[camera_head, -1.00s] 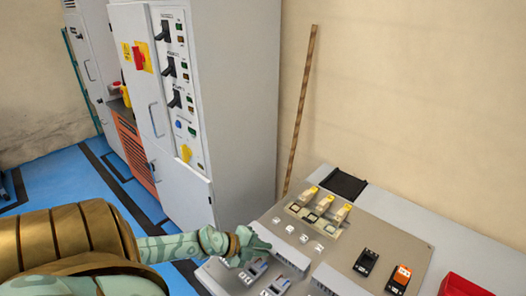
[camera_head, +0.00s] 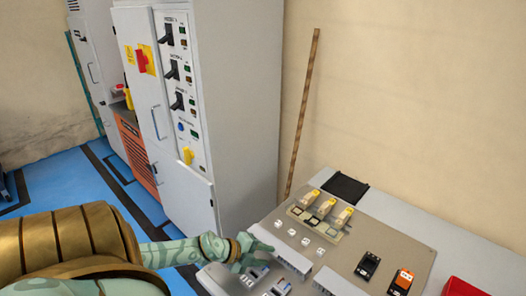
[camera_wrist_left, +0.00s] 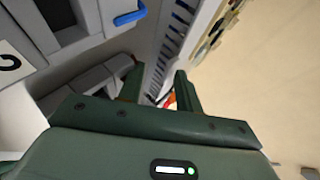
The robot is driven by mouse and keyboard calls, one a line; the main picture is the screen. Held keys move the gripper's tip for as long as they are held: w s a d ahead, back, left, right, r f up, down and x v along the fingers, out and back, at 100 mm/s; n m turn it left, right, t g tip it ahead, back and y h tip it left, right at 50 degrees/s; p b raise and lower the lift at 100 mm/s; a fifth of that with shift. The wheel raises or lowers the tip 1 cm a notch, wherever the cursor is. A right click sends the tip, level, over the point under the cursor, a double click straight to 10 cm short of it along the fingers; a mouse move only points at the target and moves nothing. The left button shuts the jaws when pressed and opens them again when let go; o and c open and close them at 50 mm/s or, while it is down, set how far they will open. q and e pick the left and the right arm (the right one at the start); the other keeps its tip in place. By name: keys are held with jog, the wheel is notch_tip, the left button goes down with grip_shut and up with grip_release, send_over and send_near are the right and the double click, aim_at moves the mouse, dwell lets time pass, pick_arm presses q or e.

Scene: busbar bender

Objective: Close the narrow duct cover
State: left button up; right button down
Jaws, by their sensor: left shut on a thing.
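The grey mounting panel (camera_head: 393,238) lies on the bench. A slotted pale grey duct (camera_head: 293,259) runs across its left part, and its slotted side also shows in the left wrist view (camera_wrist_left: 172,45). My left gripper (camera_head: 262,248) is at the left end of this duct, low against the panel. In the left wrist view my left gripper's fingers (camera_wrist_left: 158,92) straddle the line of the duct. They are shut on a thin pale part, apparently the narrow duct cover; the fingers hide most of it, and I cannot tell how it sits on the duct. My right gripper is out of view.
Relays with yellow tops (camera_head: 327,205) stand behind the duct. A black device (camera_head: 367,266) and an orange one (camera_head: 402,281) stand to its right. A second slotted duct (camera_head: 333,284) is nearer. A red bin (camera_head: 463,287) and a tall grey cabinet (camera_head: 245,100) flank the panel.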

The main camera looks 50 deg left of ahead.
pick_arm(q)
jog(key=shift+w+f, duration=0.1)
dwell(0.3)
jog(key=p+v, duration=0.3)
jog(key=v, duration=1.3)
jog(key=shift+p, duration=0.4)
